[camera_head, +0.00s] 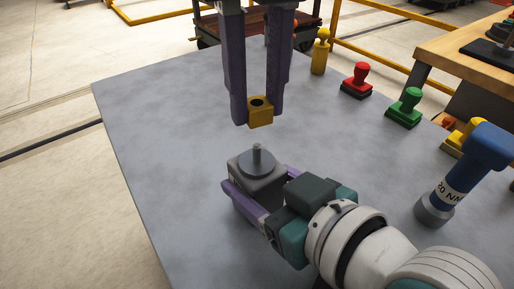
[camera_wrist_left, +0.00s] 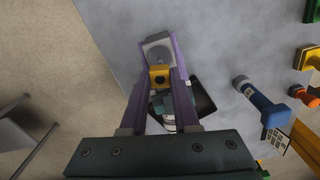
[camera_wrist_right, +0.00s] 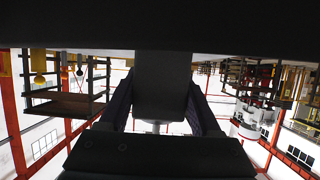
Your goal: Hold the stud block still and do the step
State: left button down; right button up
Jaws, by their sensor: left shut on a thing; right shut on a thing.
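The grey stud block (camera_head: 257,181) sits low over the grey table, with a round plate and an upright stud (camera_head: 256,157) on top. My right gripper (camera_head: 258,186) is shut on its sides; the block also shows between its fingers in the right wrist view (camera_wrist_right: 165,85). My left gripper (camera_head: 259,116) points down, shut on a small yellow block with a dark round hole (camera_head: 260,113). The yellow block is above the stud, apart from it. In the left wrist view the yellow block (camera_wrist_left: 159,77) appears just below the stud block (camera_wrist_left: 158,45).
A blue tool marked 20 NM (camera_head: 470,165) stands at the right. Yellow (camera_head: 320,52), red (camera_head: 360,78) and green (camera_head: 405,106) handled pieces stand along the far right table edge, with another yellow one (camera_head: 463,135) nearer. The table's left part (camera_head: 165,130) is clear.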

jog(key=o, duration=1.6)
jog(key=v, duration=1.2)
jog(key=shift+r, duration=0.1)
